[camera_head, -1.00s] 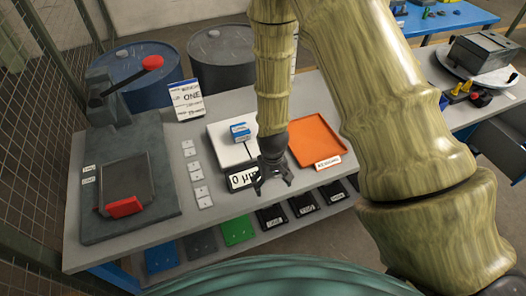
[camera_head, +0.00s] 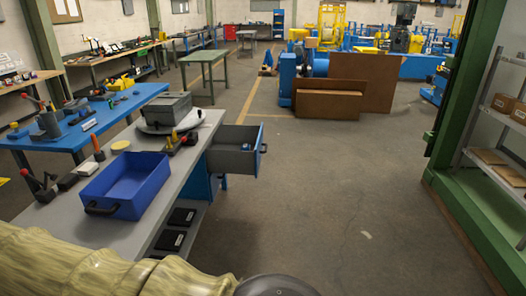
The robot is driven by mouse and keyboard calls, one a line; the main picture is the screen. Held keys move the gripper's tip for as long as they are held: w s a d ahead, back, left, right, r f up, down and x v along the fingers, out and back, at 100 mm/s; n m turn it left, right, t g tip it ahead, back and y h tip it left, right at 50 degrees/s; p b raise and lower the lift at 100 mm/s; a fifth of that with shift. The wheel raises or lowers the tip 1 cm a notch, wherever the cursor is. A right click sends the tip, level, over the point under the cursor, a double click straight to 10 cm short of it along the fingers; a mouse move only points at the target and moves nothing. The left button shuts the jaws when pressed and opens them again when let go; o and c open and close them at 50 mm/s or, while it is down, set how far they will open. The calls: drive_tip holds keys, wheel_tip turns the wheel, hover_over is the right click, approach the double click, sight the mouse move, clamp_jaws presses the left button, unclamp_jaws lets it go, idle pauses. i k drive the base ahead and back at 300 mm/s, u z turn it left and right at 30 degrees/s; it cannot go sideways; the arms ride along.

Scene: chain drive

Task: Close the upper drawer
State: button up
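The upper drawer (camera_head: 236,151) is a dark grey box with a blue front edge. It stands pulled out to the right from the side of the grey workbench (camera_head: 191,148), in the middle left of the head view. A small blue item shows inside it, too small to make out. Its blue front (camera_head: 261,145) carries a handle on the outer side. My arm crosses the bottom left of the view, near and well apart from the drawer. My gripper is not in view.
A blue tray (camera_head: 129,183) with a black handle sits on the bench top. A grey box (camera_head: 167,108) stands behind it. Black bins (camera_head: 176,229) lie on the lower shelf. Open floor (camera_head: 330,200) lies right of the drawer; a green-framed shelf (camera_head: 500,130) stands far right.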

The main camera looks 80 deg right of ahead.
sight(224, 153)
drive_tip(key=k, duration=0.35)
drive_tip(key=z, duration=2.9)
drive_tip(key=i, duration=2.65)
drive_tip(key=u, duration=0.05)
